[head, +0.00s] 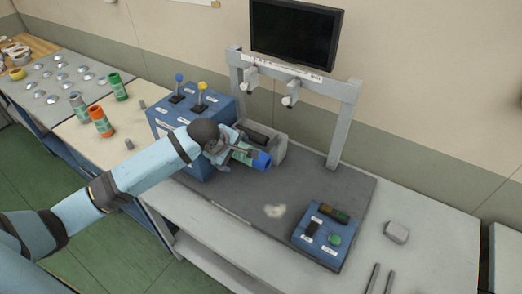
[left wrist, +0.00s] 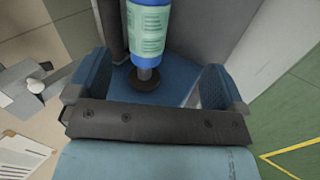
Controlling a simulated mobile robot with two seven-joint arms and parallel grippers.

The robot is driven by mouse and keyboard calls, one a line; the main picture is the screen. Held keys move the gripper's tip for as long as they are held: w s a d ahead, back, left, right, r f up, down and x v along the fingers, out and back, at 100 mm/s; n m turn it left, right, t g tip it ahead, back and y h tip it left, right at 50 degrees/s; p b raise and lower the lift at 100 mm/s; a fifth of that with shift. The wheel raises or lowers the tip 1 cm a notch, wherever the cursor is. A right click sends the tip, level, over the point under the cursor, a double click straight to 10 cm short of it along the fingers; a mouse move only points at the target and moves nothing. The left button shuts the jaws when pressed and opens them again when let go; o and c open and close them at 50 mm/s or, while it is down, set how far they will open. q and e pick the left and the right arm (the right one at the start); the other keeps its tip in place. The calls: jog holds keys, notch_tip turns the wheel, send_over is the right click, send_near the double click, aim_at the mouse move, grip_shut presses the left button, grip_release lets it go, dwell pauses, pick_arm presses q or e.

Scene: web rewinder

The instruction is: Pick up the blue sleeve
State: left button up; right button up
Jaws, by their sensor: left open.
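The blue sleeve (head: 262,161) has a pale green label and shows in the head view just beyond my left gripper (head: 226,148), over the blue box and grey mat. In the left wrist view the sleeve (left wrist: 150,30) is at the top centre, with a grey pin and a dark round disc at its lower end. My left gripper (left wrist: 153,75) is open there, its two blue fingers standing apart to the left and right of the sleeve's lower end. I see no finger touching it. The gripper hides part of the sleeve in the head view. My right gripper is not in view.
A blue box with two levers (head: 180,105) stands behind my arm. A grey frame (head: 345,125) with a monitor (head: 295,35) rises at the back. A blue control box (head: 325,238) sits front right. Orange (head: 100,122) and green (head: 118,87) sleeves stand at left. The grey mat (head: 225,190) has free room.

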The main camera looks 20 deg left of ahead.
aim_at(244, 157)
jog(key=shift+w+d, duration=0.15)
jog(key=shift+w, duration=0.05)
pick_arm(q)
jog(key=shift+n, duration=0.4)
jog(key=x, duration=0.2)
jog(key=w+x, duration=0.1)
jog(key=x, duration=0.5)
jog(key=shift+w+a+r+p, duration=0.15)
jog(key=shift+a+r+p, duration=0.2)
jog(key=shift+a+p, duration=0.05)
jog(key=shift+w+f, duration=0.2)
jog(key=p+x, duration=0.1)
jog(key=x, duration=0.2)
jog(key=shift+w+d+f, duration=0.1)
jog(key=shift+w, duration=0.3)
jog(key=shift+w+f, duration=0.25)
jog(key=shift+f, duration=0.15)
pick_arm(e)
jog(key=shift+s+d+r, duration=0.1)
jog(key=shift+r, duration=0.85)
pick_arm(q)
jog(key=c, duration=1.4)
